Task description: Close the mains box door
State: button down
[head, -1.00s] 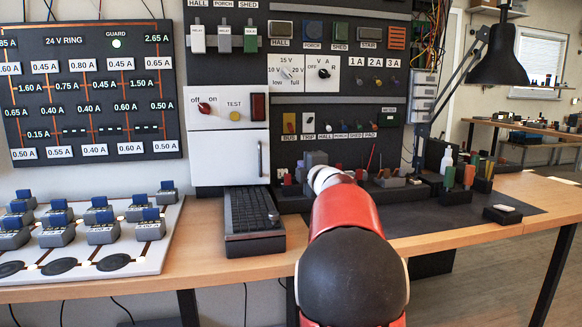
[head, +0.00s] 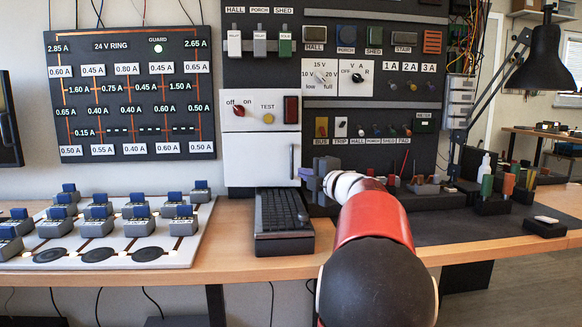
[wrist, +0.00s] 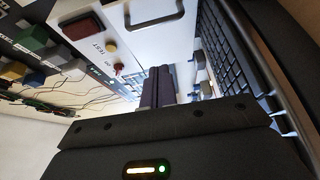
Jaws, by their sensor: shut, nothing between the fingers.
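The mains box is white, with a red off/on switch, a TEST button and a red block on its upper panel (head: 262,110). Its white door (head: 255,158) is below, with an upright handle (head: 291,161) near its right edge. In the head view the door looks in line with the upper panel; I cannot tell whether it is fully shut. In the wrist view the handle (wrist: 154,18) shows at top middle. My gripper (head: 305,173) is shut and empty, just right of the door's lower right corner. Its dark fingers (wrist: 165,78) show in the wrist view; contact is unclear.
A dark slotted block (head: 284,222) lies on the bench below the door. A white board (head: 180,250) with grey and blue modules is at left. Small switches and tool holders (head: 492,198) stand to the right, with a black lamp (head: 555,60) above. Bare dark mat (head: 450,228) lies at right.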

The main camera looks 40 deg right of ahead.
jog(key=w+d+p, duration=0.1)
jog(key=w+d, duration=0.2)
jog(key=w, duration=0.6)
jog(key=shift+d+p, duration=0.25)
jog(key=shift+p, duration=0.15)
